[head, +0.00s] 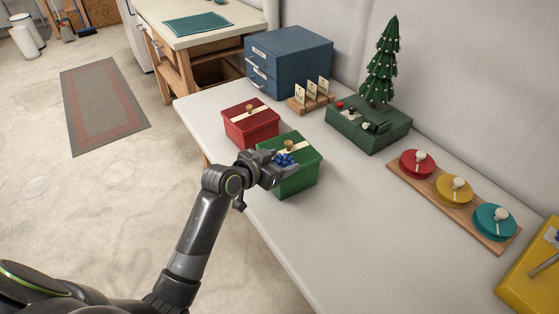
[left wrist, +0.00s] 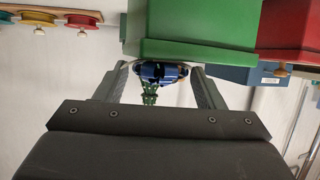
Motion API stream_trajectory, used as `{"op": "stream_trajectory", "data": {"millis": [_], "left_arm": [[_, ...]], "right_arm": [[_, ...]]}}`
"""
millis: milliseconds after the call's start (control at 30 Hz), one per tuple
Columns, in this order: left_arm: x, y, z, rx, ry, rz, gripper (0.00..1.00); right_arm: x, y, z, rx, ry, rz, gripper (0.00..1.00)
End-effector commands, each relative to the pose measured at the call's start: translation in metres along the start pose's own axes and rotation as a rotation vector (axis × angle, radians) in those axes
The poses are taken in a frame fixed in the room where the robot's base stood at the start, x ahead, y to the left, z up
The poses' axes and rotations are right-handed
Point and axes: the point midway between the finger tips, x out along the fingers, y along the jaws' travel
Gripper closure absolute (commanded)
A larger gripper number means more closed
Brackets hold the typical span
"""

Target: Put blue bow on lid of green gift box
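The green gift box (head: 297,184) stands on the white table with its lid on. The lid has a cream ribbon and a wooden knob (head: 289,146). My left gripper (head: 280,168) reaches in over the near part of the lid. The blue bow (head: 285,159) sits between its fingertips. In the left wrist view the bow (left wrist: 161,72) is between the two fingers, beside the edge of the green box (left wrist: 195,25). I cannot tell whether the bow touches the lid. My right gripper is not in view.
A red gift box (head: 251,131) stands close behind the green one. Beyond are a blue drawer unit (head: 290,65), a card holder (head: 311,104), and a dark green box (head: 365,135) bearing a small tree. A board with colored discs (head: 458,205) lies right. The table's front middle is clear.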

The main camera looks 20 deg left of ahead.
Motion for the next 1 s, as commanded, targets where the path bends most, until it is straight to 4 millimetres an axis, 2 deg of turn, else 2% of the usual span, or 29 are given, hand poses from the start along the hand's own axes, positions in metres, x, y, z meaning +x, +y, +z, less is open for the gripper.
{"op": "stream_trajectory", "data": {"millis": [333, 467, 567, 1000], "left_arm": [[-0.001, 0.0, -0.002, 0.0, 0.001, 0.0, 0.29], [-0.007, -0.001, -0.004, 0.001, 0.001, -0.001, 0.29], [-0.021, -0.001, -0.003, 0.001, 0.001, -0.001, 0.29], [-0.102, -0.001, -0.003, 0.004, -0.001, -0.002, 0.29]], "right_arm": [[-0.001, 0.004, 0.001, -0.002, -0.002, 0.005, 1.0], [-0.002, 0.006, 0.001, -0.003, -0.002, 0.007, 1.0], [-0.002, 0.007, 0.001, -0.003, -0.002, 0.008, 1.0], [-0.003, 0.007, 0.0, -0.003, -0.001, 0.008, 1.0]]}}
